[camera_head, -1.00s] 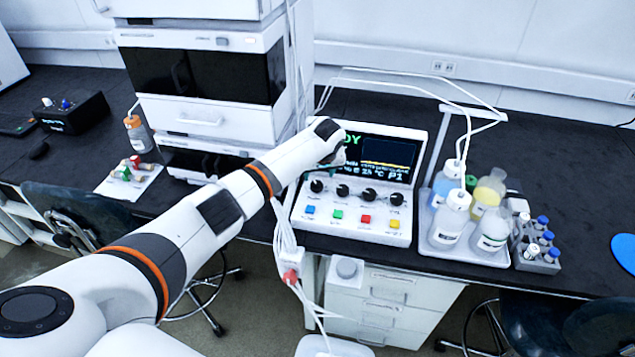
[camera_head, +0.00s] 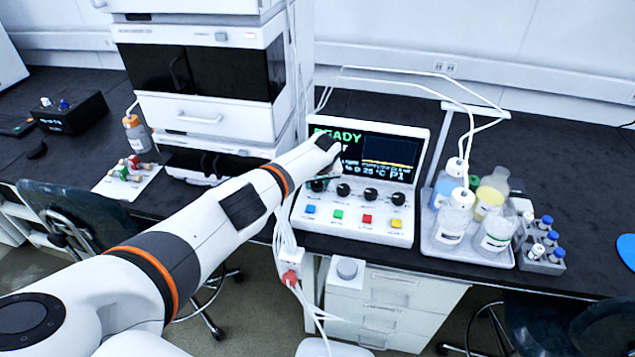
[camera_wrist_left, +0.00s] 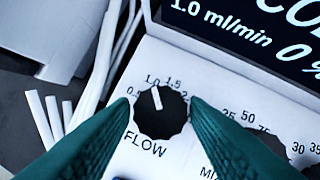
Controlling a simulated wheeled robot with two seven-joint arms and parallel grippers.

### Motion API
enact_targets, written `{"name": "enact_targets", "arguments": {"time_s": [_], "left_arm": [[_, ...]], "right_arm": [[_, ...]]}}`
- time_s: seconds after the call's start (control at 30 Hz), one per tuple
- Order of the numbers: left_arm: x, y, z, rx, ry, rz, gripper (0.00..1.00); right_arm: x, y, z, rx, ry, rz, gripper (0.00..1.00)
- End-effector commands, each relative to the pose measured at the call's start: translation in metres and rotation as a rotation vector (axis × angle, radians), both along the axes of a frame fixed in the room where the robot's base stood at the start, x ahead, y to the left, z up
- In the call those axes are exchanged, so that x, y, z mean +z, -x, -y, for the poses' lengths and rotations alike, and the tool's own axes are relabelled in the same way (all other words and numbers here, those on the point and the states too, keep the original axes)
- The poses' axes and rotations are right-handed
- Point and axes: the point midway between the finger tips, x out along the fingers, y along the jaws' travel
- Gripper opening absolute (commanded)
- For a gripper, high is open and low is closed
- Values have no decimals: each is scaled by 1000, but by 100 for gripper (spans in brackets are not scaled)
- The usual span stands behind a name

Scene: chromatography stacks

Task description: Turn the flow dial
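The flow dial (camera_wrist_left: 161,112) is a black ribbed knob with a white pointer line, on a white control panel with "FLOW" printed below it. In the left wrist view its pointer is near the 1.0 mark, and the screen above reads "1.0 ml/min". My left gripper (camera_wrist_left: 150,118) is open, its two dark green fingers on either side of the dial with small gaps. In the head view the left gripper (camera_head: 322,178) is at the panel's leftmost knob and partly covers it. The control panel (camera_head: 320,224) also shows there with a "READY" screen. My right gripper is not in view.
Other black knobs (camera_head: 370,195) and coloured buttons (camera_head: 368,219) are on the panel. A tray (camera_head: 465,255) of bottles stands to the right, with a vial rack (camera_head: 540,262) beside it. Stacked instruments (camera_head: 205,85) stand at the left. White cables (camera_head: 287,240) hang by the panel's left edge.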

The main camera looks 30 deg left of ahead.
Motion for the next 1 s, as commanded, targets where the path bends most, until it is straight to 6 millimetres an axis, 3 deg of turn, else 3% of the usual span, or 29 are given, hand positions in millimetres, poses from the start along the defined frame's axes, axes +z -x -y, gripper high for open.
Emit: {"name": "enact_targets", "arguments": {"time_s": [0.03, 0.17, 0.57, 1.0], "left_arm": [[0, 0, 0, 0, 0, 0, 34], [0, 0, 0, 0, 0, 0, 13], [0, 1, -1, -77, 1, 0, 12], [-1, 2, -3, -438, 3, 0, 12]], "right_arm": [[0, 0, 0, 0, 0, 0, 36], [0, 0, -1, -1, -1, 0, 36], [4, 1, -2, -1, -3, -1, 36], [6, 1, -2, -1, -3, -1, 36]]}}
